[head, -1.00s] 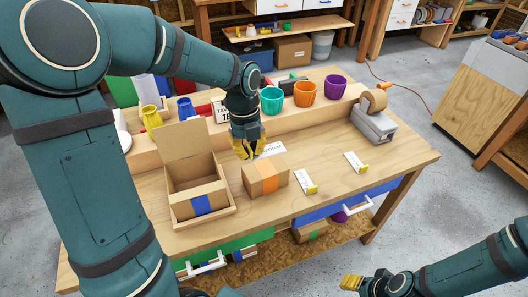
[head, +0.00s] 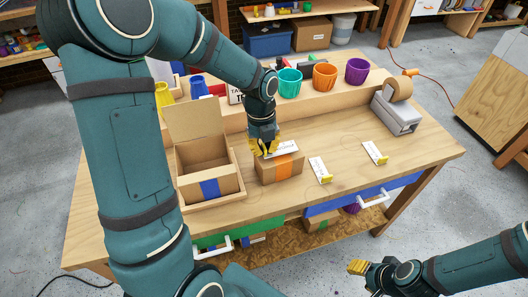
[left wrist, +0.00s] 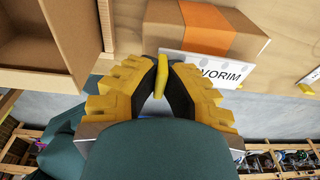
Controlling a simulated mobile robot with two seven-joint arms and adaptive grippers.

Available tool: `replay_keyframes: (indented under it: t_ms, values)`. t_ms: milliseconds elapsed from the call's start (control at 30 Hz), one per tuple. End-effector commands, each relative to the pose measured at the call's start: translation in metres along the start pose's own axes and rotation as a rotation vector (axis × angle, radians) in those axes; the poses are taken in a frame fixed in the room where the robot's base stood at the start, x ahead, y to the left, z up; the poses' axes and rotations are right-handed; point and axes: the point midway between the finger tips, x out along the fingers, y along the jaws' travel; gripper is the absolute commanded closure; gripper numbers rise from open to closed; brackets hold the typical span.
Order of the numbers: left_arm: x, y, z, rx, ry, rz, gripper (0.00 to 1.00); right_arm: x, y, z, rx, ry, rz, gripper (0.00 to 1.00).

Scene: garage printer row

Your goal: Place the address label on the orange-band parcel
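The orange-band parcel (head: 265,175) is a closed brown box on the workbench; its orange band (left wrist: 208,28) shows in the left wrist view. My left gripper (head: 264,149) is at the parcel's top back-left edge. Its yellow fingers (left wrist: 162,78) are shut on the yellow tab of a white address label (left wrist: 215,72), printed with letters ending in "VORIM". In the head view the label (head: 287,148) overlaps the parcel's top; I cannot tell whether it touches. My right gripper (head: 357,267) is low at the front, away from the bench; its finger opening is unclear.
An open carton with a blue band (head: 210,188) stands in a wooden tray (head: 236,190) left of the parcel. Two more labels (head: 319,170) (head: 374,153) lie to the right. A tape dispenser (head: 396,112) and coloured cups (head: 325,77) stand behind. Bare bench lies at front right.

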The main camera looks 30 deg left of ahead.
Motion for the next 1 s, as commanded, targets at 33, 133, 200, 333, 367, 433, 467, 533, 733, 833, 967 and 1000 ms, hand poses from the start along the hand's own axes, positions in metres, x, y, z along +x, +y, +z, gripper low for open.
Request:
replay_keyframes:
  t_ms: [33, 133, 200, 333, 367, 433, 467, 533, 733, 833, 967, 1000]
  values:
    - [0.010, 0.000, 0.001, 0.001, 0.002, 0.002, 1.00, 0.004, 0.002, 0.000, 0.000, 0.001, 0.000, 0.53]
    - [0.014, 0.000, 0.002, 0.000, 0.000, 0.000, 1.00, 0.005, 0.002, -0.001, 0.000, 0.002, 0.000, 0.53]
    - [0.013, 0.000, 0.002, 0.000, -0.001, 0.000, 1.00, 0.004, 0.001, -0.001, 0.000, 0.002, 0.000, 0.53]
    - [0.013, 0.000, 0.002, 0.000, -0.001, 0.000, 1.00, 0.004, 0.001, -0.001, 0.000, 0.002, 0.000, 0.53]
    - [0.013, 0.000, 0.002, 0.000, 0.000, 0.000, 1.00, 0.004, 0.001, -0.001, 0.000, 0.002, 0.000, 0.53]
    - [0.015, 0.000, 0.002, 0.000, 0.000, 0.000, 1.00, 0.005, 0.002, -0.001, 0.000, 0.003, 0.000, 0.53]
    - [0.016, 0.000, 0.002, 0.000, 0.000, 0.000, 1.00, 0.005, 0.002, -0.001, 0.000, 0.003, 0.000, 0.53]
    - [0.016, 0.000, 0.002, 0.000, 0.000, 0.000, 0.71, 0.005, 0.002, -0.001, 0.000, 0.003, 0.000, 0.53]
    - [0.015, 0.000, 0.002, 0.000, 0.000, 0.000, 0.66, 0.005, 0.002, -0.001, 0.000, 0.003, 0.000, 0.53]
    - [0.015, 0.000, 0.002, 0.000, 0.000, 0.000, 0.66, 0.005, 0.002, -0.001, 0.000, 0.003, 0.000, 0.53]
    - [0.008, 0.000, 0.002, 0.000, -0.002, -0.001, 0.66, 0.002, 0.001, -0.001, 0.000, 0.002, 0.000, 0.53]
    - [0.004, 0.000, 0.002, 0.000, -0.002, -0.001, 0.66, 0.001, 0.000, -0.001, 0.000, 0.002, 0.000, 0.53]
